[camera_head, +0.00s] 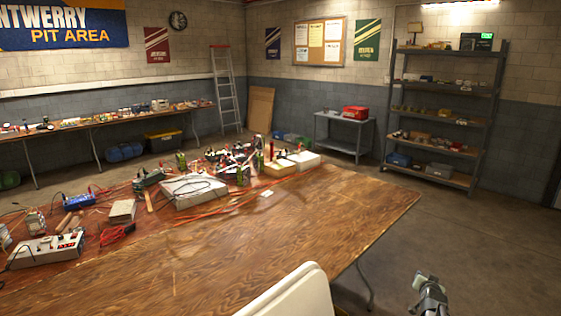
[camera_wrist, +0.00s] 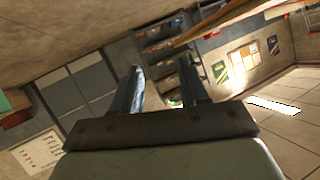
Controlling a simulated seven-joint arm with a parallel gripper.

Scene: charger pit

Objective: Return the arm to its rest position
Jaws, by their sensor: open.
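My gripper (camera_head: 424,283) is at the lower right of the head view, out past the table's right edge and over the concrete floor. In the wrist view its two fingers (camera_wrist: 163,80) stand apart, with nothing between them. The wrist view is tilted and looks across the room toward the shelf, the wall posters and the ceiling. My gripper touches nothing that I can see.
The wooden table (camera_head: 300,220) has a bare near right part. Its left and far parts hold chargers, a power strip (camera_head: 45,250) and red cables. A metal shelf (camera_head: 445,115) and a cart (camera_head: 343,135) stand at the back right. The floor right of the table is clear.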

